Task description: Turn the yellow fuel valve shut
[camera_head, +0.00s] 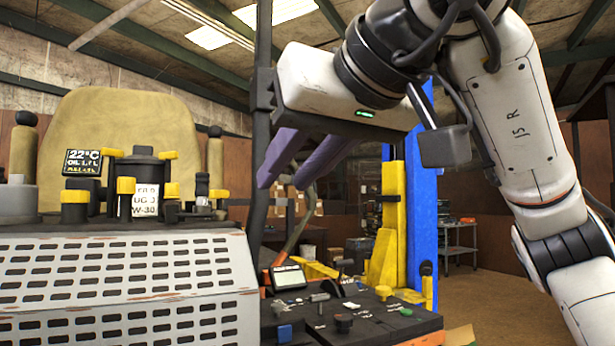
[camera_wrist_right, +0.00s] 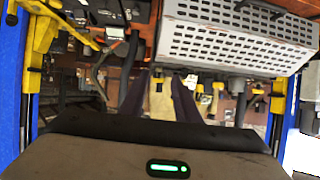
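Several yellow fittings and caps sit on the black engine parts (camera_head: 145,170) above the mower's grey slotted cover. I cannot tell which is the fuel valve, or how its handle is turned. My right gripper (camera_head: 278,186) hangs in the air to the right of the engine parts, its two purple fingers apart and nothing seen between them. In the right wrist view the gripper (camera_wrist_right: 162,75) also shows spread fingers, with small yellow parts beyond the tips. My left gripper is not in view.
The slotted cover (camera_head: 125,290) fills the lower left, with a tan seat (camera_head: 120,130) behind. A dark upright post (camera_head: 262,150) stands close by the right gripper. A control panel (camera_head: 345,315) with levers is below it. A yellow and blue lift column (camera_head: 415,210) stands to the right.

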